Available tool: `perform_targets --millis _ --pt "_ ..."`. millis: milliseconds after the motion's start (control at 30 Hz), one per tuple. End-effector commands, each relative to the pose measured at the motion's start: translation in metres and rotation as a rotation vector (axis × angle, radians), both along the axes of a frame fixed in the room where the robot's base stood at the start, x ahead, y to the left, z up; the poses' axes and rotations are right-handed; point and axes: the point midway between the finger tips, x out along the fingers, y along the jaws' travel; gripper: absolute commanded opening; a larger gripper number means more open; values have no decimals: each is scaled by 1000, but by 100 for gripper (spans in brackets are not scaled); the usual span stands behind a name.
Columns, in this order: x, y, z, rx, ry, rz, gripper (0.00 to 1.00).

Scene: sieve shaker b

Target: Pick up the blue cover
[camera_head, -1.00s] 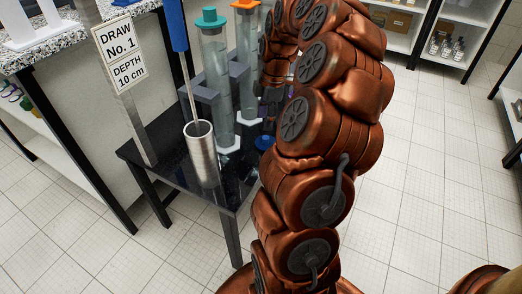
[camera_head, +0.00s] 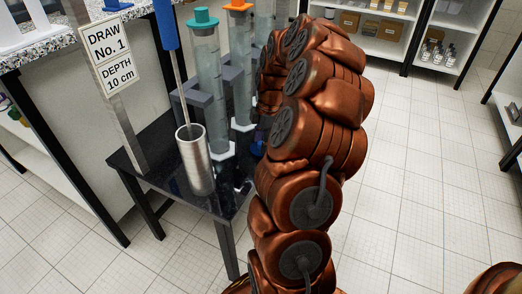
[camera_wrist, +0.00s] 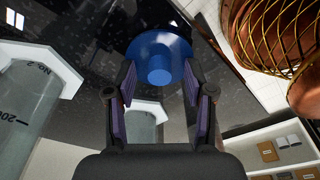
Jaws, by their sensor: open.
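The blue cover (camera_wrist: 160,55), a round disc with a raised knob facing up, lies on the dark glossy table (camera_wrist: 100,82) in the wrist view. My gripper (camera_wrist: 158,82) is open and empty. Its two fingers point at the cover, one to each side of the knob in the picture. I cannot tell how high they are above it. In the head view only a sliver of the blue cover (camera_head: 258,149) shows beside my arm, which hides the rest and my gripper.
On the table stand a metal cup (camera_head: 196,165) and clear cylinders with a teal cap (camera_head: 203,20) and an orange cap (camera_head: 238,6). A cylinder foot (camera_wrist: 55,58) is close left of my gripper. Floor on the right is free.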

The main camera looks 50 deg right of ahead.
Motion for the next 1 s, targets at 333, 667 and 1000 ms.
perform_targets --millis 333,667,1000 --pt "0 0 1 0 -1 0 35" --pt "0 0 1 0 -1 0 5" --pt "1 0 8 -1 -2 0 5"
